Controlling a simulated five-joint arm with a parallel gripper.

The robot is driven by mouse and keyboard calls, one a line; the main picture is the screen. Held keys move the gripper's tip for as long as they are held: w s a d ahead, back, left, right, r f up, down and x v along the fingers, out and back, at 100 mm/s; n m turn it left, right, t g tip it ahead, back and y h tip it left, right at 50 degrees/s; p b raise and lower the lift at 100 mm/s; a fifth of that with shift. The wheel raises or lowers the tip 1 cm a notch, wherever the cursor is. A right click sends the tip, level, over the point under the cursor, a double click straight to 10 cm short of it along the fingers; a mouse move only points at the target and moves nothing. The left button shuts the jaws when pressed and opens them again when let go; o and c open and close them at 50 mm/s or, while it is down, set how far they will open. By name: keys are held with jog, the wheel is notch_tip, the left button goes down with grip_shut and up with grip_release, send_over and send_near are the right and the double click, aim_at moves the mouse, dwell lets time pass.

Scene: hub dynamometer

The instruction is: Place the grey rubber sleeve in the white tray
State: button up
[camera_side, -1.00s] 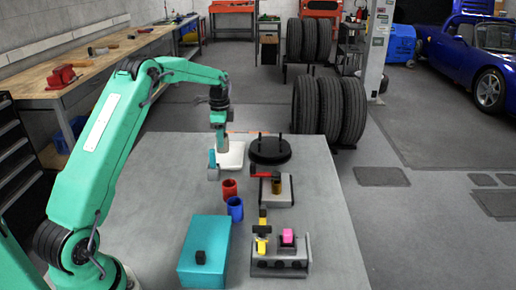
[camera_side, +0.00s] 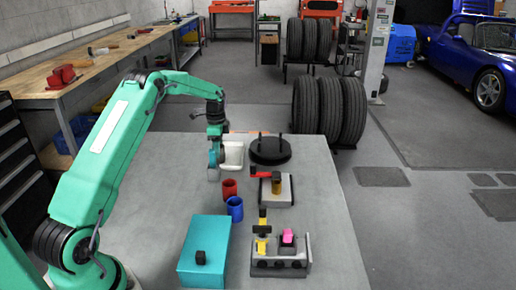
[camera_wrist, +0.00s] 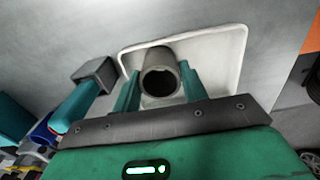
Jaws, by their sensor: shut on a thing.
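The grey rubber sleeve (camera_wrist: 160,80) is a short hollow tube between the two teal fingers of my gripper (camera_wrist: 160,90) in the wrist view. My gripper is shut on it. The sleeve's open end faces the wrist camera, and the white tray (camera_wrist: 226,52) lies behind it. In the side view my gripper (camera_side: 217,155) is low at the left part of the tray (camera_side: 236,147). The sleeve is mostly hidden there. I cannot tell whether it touches the tray floor.
A teal-handled piece with a grey block (camera_side: 213,174) stands close in front of my gripper. A red cup (camera_side: 229,188) and blue cup (camera_side: 235,209) stand nearer. A black round stand (camera_side: 270,152) is right of the tray. A teal box (camera_side: 205,255) stands at the front.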

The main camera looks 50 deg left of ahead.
dwell(0.3)
jog(key=o, duration=0.9)
jog(key=shift+f, duration=0.1)
notch_tip(320, 180, up, 12)
dwell(0.8)
